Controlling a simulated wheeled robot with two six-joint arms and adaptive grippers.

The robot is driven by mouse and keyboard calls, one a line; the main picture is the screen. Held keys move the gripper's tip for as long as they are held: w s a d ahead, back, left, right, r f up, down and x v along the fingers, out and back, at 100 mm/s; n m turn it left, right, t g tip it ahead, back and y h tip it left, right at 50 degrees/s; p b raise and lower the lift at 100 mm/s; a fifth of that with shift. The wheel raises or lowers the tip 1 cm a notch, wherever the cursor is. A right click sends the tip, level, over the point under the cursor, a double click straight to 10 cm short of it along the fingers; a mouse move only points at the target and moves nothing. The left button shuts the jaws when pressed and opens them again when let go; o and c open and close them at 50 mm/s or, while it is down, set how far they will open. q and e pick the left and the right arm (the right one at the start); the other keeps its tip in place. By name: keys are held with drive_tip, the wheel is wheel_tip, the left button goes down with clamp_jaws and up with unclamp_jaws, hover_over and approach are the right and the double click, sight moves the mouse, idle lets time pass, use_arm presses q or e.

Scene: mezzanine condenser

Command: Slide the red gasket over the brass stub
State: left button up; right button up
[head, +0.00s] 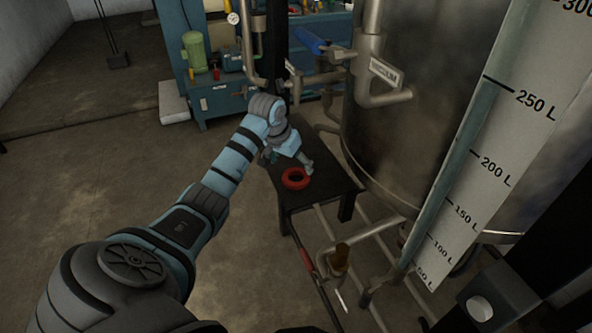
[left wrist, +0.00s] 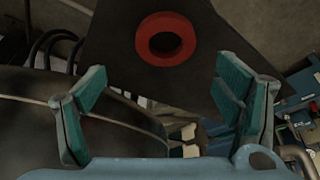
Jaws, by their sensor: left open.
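The red gasket (head: 295,179) is a thick ring lying flat on a small dark table (head: 318,201). In the left wrist view the gasket (left wrist: 165,38) lies ahead of the fingers, above the middle of the picture. My left gripper (head: 290,162) is over the table, just behind the gasket in the head view. Its teal-padded fingers (left wrist: 163,105) are spread wide, with nothing between them. The brass stub (head: 340,258) stands upright on the pipework in front of the table, below and right of the gasket. My right gripper does not show.
A large steel tank (head: 420,120) with a litre scale (head: 500,130) fills the right. Pipes with a VACUUM label (head: 384,73) run above the table. A blue bench (head: 222,98) with a green motor (head: 196,52) stands behind. The floor (head: 90,190) at left is clear.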

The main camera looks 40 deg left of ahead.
sight(298, 178)
use_arm(q)
drive_tip(key=x, duration=0.2)
drive_tip(key=b+x, duration=0.1)
drive_tip(key=x, duration=0.5)
drive_tip(key=shift+a+b, duration=0.4)
drive_tip(key=shift+w, duration=0.1)
drive_tip(key=shift+r, duration=0.1)
drive_tip(key=c, duration=1)
